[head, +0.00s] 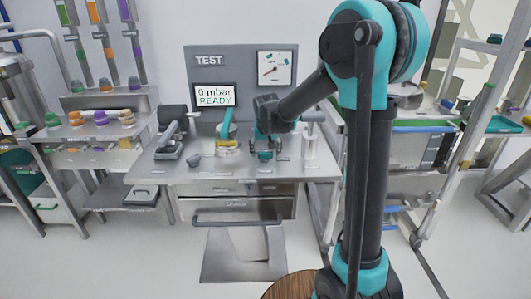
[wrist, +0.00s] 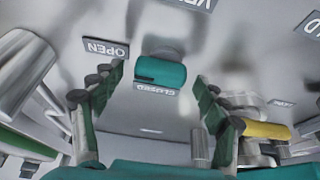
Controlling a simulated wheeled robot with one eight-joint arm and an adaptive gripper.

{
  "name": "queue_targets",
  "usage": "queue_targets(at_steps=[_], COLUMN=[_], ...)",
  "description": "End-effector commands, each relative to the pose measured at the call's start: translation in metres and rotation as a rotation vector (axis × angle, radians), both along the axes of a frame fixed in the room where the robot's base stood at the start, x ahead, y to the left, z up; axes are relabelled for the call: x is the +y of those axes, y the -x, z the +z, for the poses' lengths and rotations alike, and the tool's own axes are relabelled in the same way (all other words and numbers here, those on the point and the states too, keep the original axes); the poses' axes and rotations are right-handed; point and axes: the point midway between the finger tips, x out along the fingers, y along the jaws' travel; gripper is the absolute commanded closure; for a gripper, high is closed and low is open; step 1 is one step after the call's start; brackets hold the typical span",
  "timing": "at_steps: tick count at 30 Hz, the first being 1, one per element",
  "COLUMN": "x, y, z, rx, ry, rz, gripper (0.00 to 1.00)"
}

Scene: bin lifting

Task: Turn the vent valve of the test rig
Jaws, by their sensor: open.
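The vent valve's teal handle (wrist: 160,71) shows in the wrist view, with its end by the CLOSED label (wrist: 157,92). The OPEN label (wrist: 106,49) is to its left. In the head view, a small teal knob that seems to be this handle (head: 265,156) is on the bench of the test rig (head: 232,62). My gripper (wrist: 160,78) is open, pointing down, with one finger on each side of the handle and gaps visible between. In the head view, my gripper (head: 269,135) is just above and behind the knob; its fingertips are hard to make out there.
The rig's screen (head: 214,95) reads 0 mbar READY, beside a dial gauge (head: 274,68). A yellow-ringed fixture with a teal lever (head: 228,147) stands left of my gripper. A pale cylinder (head: 309,145) stands to the right. A drawer (head: 237,205) is below the bench top.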

Motion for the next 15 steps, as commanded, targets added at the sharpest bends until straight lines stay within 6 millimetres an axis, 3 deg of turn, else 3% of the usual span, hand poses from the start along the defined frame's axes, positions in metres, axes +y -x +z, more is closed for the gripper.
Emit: queue_targets(at_steps=[10, 15], x=[0.0, 0.0001], y=[-0.0015, -0.0014], z=[-0.0038, -0.0036], rx=[0.0, 0.0], ry=[0.0, 0.0], rz=[0.0, 0.0], gripper=[0.26, 0.46])
